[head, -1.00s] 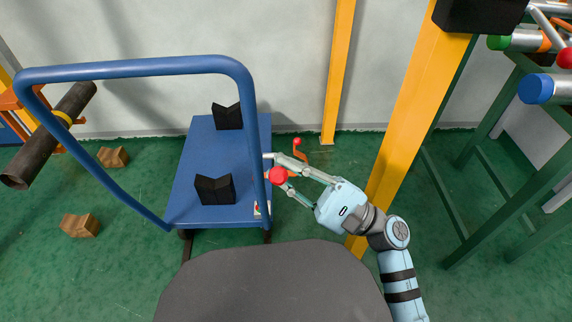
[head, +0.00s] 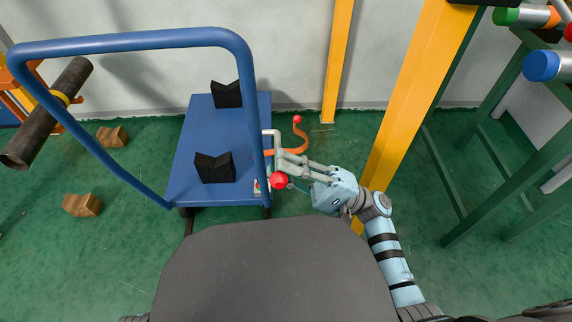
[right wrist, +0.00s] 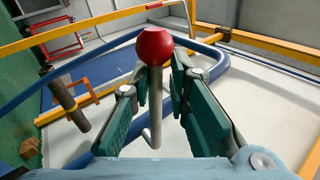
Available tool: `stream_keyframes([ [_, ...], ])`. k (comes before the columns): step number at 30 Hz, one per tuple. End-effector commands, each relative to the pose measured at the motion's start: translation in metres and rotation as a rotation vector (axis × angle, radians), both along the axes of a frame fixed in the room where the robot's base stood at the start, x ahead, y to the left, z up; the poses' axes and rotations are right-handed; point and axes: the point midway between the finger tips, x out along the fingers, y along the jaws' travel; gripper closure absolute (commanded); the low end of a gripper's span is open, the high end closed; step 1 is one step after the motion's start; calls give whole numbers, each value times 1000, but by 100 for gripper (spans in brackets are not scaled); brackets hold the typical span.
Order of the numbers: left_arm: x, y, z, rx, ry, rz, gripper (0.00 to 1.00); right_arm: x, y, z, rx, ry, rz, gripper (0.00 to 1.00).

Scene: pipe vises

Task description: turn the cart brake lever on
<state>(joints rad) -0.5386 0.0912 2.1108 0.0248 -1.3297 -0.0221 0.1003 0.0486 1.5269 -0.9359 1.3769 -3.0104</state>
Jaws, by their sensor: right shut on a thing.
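The blue cart (head: 190,180) stands in front of me, with its tall tube handle (head: 130,41) at the left. The brake lever (head: 278,142) is a bent grey rod at the cart's right edge, ending in a red ball knob (head: 279,181). My right gripper (head: 283,163) reaches it from the right and is shut on the rod. In the right wrist view the rod (right wrist: 155,95) stands between the green finger pads, with the red knob (right wrist: 155,46) beyond them. The fingers partly hide the rod in the head view. My left gripper is out of view.
Two black V-blocks (head: 215,167) sit on the cart. An orange curved bar with a red ball (head: 297,119) is just behind the lever. Yellow posts (head: 415,100) and a green frame (head: 480,160) stand right. Wooden blocks (head: 82,204) lie on the floor left.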

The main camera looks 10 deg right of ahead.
Motion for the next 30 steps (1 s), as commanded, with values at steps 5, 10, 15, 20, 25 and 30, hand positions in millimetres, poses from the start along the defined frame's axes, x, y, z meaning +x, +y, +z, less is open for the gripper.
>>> stream_keyframes([
  [5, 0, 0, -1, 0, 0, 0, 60, -3, 1, -8, -17, 5, 5, 100],
  [10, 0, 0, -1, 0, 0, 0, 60, -3, 1, -8, -17, 7, 5, 66],
  [15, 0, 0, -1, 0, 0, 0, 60, -2, 1, -6, -13, 6, 4, 56],
  [20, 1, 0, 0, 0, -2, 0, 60, -2, 1, -5, -11, 5, 3, 56],
  [25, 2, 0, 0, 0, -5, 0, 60, -2, 1, 11, -11, 1, 3, 56],
  [30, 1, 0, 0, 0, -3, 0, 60, -3, 1, 54, -12, -1, 4, 56],
])
